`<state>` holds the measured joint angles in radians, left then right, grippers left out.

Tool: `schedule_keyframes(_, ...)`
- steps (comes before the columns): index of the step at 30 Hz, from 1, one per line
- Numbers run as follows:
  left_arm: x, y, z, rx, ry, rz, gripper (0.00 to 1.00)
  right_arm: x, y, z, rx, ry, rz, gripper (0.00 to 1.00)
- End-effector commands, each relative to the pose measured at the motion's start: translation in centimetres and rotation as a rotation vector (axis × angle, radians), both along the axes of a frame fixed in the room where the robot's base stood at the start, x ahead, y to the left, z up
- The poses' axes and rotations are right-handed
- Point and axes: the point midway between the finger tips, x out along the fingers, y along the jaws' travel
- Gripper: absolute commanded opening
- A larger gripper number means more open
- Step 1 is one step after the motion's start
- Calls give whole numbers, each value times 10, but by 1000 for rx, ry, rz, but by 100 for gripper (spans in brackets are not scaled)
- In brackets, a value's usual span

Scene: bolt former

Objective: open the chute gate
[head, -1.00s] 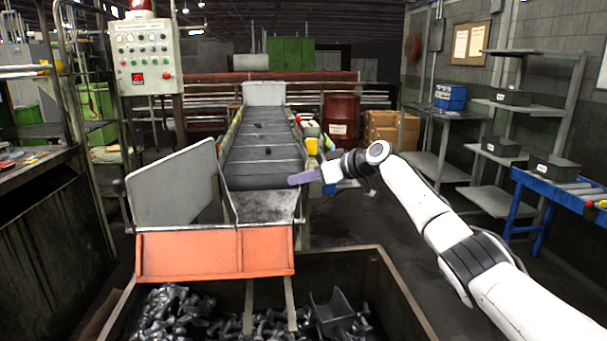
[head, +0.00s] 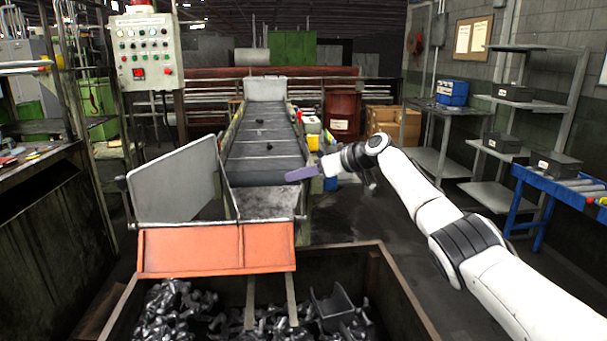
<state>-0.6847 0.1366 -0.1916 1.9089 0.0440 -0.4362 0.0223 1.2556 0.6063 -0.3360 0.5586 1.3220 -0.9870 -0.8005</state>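The chute (head: 262,202) is a grey metal trough at the lower end of a dark conveyor. A light grey plate (head: 172,190) stands tilted along its left side. An orange panel (head: 216,249) closes off its front above the bin; which of these is the gate I cannot tell for sure. My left gripper is out of view.
A bin (head: 399,290) of dark metal parts stands below the chute. The conveyor belt (head: 264,150) runs away behind it with a few dark pieces on it. A control box (head: 147,55) hangs at the left. A blue roller stand (head: 557,185) and shelves stand at the right.

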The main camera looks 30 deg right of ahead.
Motion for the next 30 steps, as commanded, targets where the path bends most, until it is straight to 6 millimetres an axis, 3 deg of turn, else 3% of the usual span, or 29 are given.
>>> schedule_keyframes(11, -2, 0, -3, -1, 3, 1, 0, -7, -6, 3, -3, -2, -3, 39)
schedule_keyframes(30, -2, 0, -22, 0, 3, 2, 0, -83, -33, 42, -2, 0, -1, 39)
